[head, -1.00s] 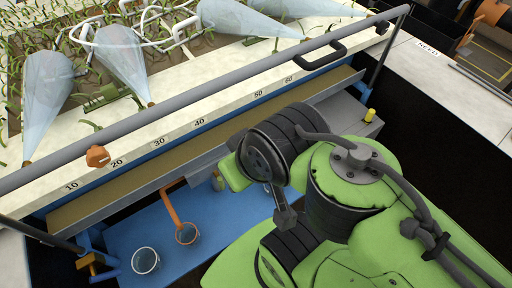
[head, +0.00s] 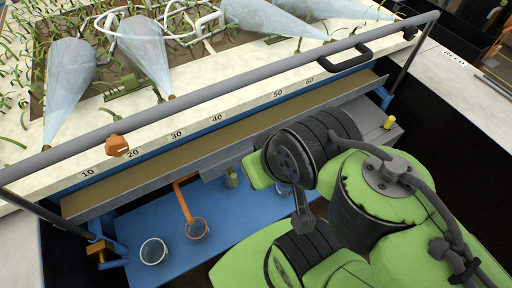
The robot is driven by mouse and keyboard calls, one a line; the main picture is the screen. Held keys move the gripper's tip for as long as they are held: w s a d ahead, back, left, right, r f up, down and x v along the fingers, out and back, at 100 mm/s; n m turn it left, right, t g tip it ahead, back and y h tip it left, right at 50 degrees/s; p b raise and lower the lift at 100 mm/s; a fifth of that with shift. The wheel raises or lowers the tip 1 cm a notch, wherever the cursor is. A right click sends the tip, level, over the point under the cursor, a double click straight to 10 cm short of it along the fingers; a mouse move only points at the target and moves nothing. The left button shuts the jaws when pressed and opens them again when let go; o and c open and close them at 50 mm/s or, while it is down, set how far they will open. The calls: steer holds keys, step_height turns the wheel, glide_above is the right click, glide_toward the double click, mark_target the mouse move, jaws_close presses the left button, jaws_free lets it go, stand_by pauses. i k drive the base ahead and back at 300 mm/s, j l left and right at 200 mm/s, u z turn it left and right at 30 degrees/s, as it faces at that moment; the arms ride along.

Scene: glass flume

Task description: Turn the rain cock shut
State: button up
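A brass-coloured fitting (head: 98,251) shows at the lower left, by the blue frame. A small yellow knob (head: 389,123) stands at the right end of the grey ledge. I cannot tell which of these is the rain cock. Several pale blue translucent cones (head: 70,80) stand over the planted bed behind the rail. My green and black arm is folded at the lower right, in front of the flume. My gripper is not seen; arm links may hide it.
A black handle (head: 345,57) projects from the rail. A numbered scale runs along the white flume edge. Dark open space lies right of my arm.

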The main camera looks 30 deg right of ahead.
mark_target(103, 265)
steer(key=k+j+u, duration=0.1)
steer(key=u, duration=0.4)
steer(key=k+j+u, duration=0.1)
steer(key=u, duration=0.4)
steer(key=j+u, duration=0.25)
steer(key=u, duration=0.25)
